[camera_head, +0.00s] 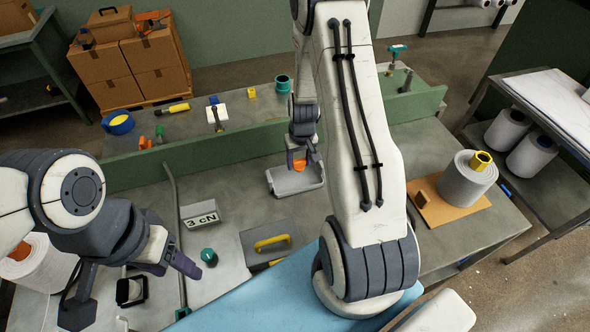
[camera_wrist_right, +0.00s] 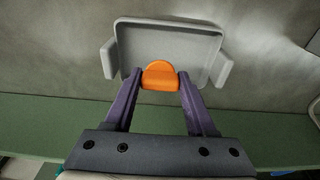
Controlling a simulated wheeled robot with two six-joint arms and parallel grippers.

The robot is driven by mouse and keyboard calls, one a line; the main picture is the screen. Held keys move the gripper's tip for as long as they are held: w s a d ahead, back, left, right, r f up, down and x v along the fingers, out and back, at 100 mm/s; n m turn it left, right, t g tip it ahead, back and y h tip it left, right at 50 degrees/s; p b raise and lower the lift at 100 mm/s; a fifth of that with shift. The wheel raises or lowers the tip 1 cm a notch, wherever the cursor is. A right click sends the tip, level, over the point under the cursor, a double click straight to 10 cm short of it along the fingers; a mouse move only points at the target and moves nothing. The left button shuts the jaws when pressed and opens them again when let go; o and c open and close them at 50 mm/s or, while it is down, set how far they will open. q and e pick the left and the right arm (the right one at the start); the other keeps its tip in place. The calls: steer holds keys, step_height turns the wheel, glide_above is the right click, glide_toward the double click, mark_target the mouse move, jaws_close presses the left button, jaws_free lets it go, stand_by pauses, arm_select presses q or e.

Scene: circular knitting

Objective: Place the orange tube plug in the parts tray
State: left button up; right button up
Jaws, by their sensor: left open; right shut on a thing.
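The orange tube plug (camera_wrist_right: 160,76) is between the fingertips of my right gripper (camera_wrist_right: 157,84), which is shut on it. In the head view the plug (camera_head: 299,165) shows as a small orange patch below my right gripper (camera_head: 303,160). The grey parts tray (camera_head: 296,182) lies on the table just under it. In the right wrist view the plug overlaps the near part of the tray (camera_wrist_right: 205,38); I cannot tell whether it touches the tray floor. My left gripper (camera_head: 138,289) is open and empty at the lower left of the head view.
A green ledge (camera_head: 220,148) runs behind the tray. A white yarn cone (camera_head: 468,180) stands on a board at right.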

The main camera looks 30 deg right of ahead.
steer(key=shift+w+a+f, duration=0.4)
steer(key=shift+a+f, duration=0.05)
steer(key=shift+f, duration=0.05)
step_height(320, 180, down, 4)
steer(key=b, duration=0.3)
steer(key=shift+r, duration=0.1)
steer(key=o, duration=1.3)
steer(key=shift+o, duration=0.2)
